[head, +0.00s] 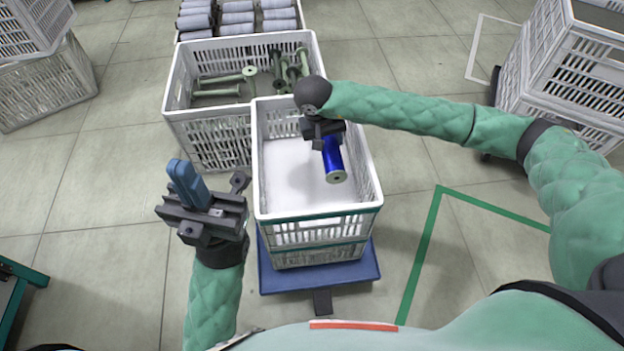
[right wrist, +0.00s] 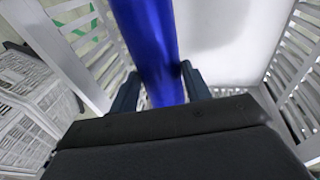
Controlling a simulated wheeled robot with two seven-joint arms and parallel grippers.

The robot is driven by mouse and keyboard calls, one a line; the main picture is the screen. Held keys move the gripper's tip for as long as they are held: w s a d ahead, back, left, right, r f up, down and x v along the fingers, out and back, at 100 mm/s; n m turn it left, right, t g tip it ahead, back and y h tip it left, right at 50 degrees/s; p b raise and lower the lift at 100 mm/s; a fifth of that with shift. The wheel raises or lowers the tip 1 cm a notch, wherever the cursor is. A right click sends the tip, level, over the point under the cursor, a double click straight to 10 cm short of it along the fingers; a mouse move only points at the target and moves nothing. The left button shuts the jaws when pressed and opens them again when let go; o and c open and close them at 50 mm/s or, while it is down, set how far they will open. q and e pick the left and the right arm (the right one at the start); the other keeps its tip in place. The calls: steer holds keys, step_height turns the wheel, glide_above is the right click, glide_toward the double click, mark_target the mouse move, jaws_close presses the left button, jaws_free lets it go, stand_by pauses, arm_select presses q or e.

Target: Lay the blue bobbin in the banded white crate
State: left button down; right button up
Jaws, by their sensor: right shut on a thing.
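The blue bobbin (head: 332,155) has a pale flange at its near end and is tilted in the head view. My right gripper (head: 324,135) is shut on it, over the open banded white crate (head: 318,218). In the right wrist view the blue barrel (right wrist: 150,45) runs between the two fingers (right wrist: 160,92). Crate walls show on both sides there. The crate has green bands and a bare white bottom. I cannot tell the bobbin's exact height above it. My left gripper (head: 187,183) is empty, left of the crate, its fingers together.
The crate stands on a blue base (head: 320,276). Directly behind is another white crate (head: 212,135) with several green bobbins. Crates are stacked at the right (head: 565,70) and far left (head: 40,88).

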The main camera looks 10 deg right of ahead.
step_height(320, 180, down, 10)
steer(key=shift+r+b, duration=0.1)
steer(key=shift+b, duration=0.55)
steer(key=o, duration=1.1)
steer(key=shift+f, duration=0.2)
steer(key=shift+r, duration=0.1)
steer(key=p+v, duration=0.1)
steer(key=v, duration=1.1)
steer(key=shift+d+p, duration=0.1)
steer(key=shift+p, duration=0.25)
